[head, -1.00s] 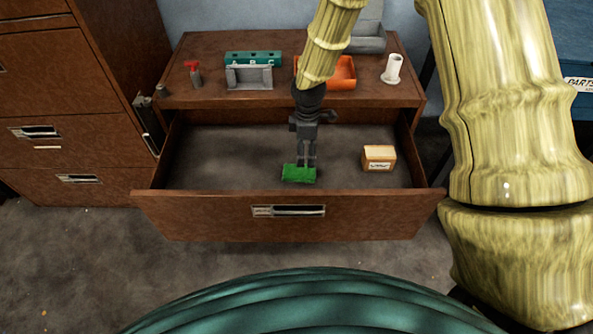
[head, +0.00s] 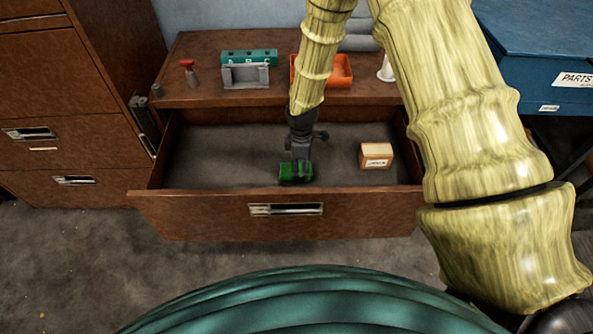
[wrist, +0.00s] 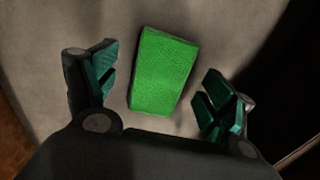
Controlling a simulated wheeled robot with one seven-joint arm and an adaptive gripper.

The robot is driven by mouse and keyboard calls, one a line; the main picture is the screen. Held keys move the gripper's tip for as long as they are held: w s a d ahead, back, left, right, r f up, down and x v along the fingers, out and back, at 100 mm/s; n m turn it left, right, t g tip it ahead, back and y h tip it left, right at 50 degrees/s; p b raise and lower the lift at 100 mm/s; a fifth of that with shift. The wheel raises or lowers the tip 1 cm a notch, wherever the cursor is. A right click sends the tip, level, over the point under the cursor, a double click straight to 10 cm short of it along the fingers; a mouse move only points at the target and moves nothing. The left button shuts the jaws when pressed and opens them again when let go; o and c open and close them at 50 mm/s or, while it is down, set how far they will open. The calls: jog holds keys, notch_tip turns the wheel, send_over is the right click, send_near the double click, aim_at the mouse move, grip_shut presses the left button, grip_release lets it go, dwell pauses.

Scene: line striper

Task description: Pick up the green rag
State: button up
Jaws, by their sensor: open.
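The green rag (head: 297,172) is a small folded block lying on the floor of the open drawer (head: 230,160), near its front wall. In the wrist view the rag (wrist: 164,70) lies between my open fingers, with gaps on both sides. My gripper (wrist: 155,92) is empty and points down at the rag. In the head view my gripper (head: 296,168) is low in the drawer, right over the rag, and covers part of it. I cannot tell exactly how high the fingertips are above the drawer floor.
A small cardboard box (head: 376,156) sits in the drawer to the right. The cabinet top (head: 190,98) holds a red-topped bottle (head: 190,74), a grey-green holder (head: 247,75), an orange tray (head: 342,72) and a white cylinder (head: 385,70). The drawer's left side is clear.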

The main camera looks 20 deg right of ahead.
jog(key=shift+f, duration=0.8)
jog(key=c, duration=1)
jog(key=shift+c, duration=0.2)
jog(key=shift+r, duration=0.15)
